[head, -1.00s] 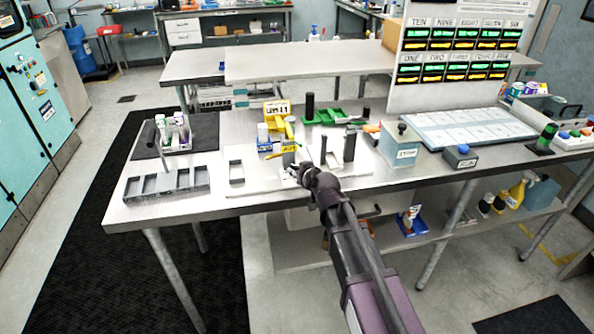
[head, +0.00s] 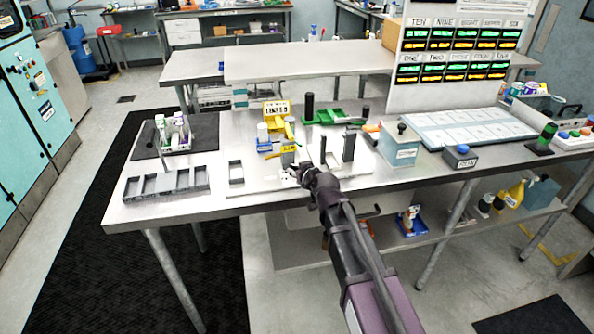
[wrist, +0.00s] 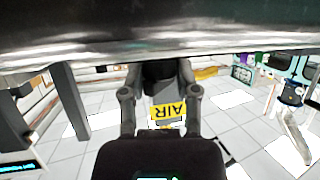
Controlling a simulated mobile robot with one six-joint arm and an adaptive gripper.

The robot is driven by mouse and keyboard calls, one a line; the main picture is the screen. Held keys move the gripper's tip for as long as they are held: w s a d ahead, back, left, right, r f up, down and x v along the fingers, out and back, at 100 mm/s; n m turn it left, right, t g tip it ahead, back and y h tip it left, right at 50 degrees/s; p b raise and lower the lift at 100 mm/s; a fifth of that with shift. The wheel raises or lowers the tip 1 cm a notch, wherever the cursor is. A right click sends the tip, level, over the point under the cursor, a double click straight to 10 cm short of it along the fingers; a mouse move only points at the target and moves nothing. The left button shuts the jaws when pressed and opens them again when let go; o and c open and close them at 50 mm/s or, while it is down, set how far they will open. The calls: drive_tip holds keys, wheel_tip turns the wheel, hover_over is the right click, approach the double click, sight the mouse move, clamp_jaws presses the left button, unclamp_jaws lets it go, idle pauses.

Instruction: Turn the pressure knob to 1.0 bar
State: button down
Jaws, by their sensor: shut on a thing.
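My gripper (head: 297,172) reaches over the front of the bench to a small unit with a yellow AIR label (head: 288,149). In the wrist view the fingers of my gripper (wrist: 160,72) stand on both sides of a dark round knob (wrist: 158,76) and are shut on it. The AIR label (wrist: 168,111) shows upside down in that view, just below the knob. A yellow box with a white display (head: 277,107) stands behind the unit; its digits are too small to read surely. In the head view the knob is mostly hidden by my gripper.
A dark grey tray with compartments (head: 140,195) lies at the left. Dark posts (head: 349,148) stand close to the right of my gripper. A green holder (head: 325,115) is behind, and a box with a blue button (head: 462,157) is at the right.

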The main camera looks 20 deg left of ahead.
drive_tip(key=shift+c, duration=1.6)
unclamp_jaws()
drive_tip(key=shift+a, duration=0.1)
drive_tip(key=shift+s+d, duration=0.1)
drive_tip(key=shift+d, duration=0.1)
drive_tip(key=p+v, duration=0.5)
drive_tip(key=v, duration=0.8)
drive_tip(key=shift+s+r, duration=0.15)
drive_tip(key=shift+s, duration=0.05)
drive_tip(key=shift+d, duration=0.1)
drive_tip(key=shift+c, duration=0.2)
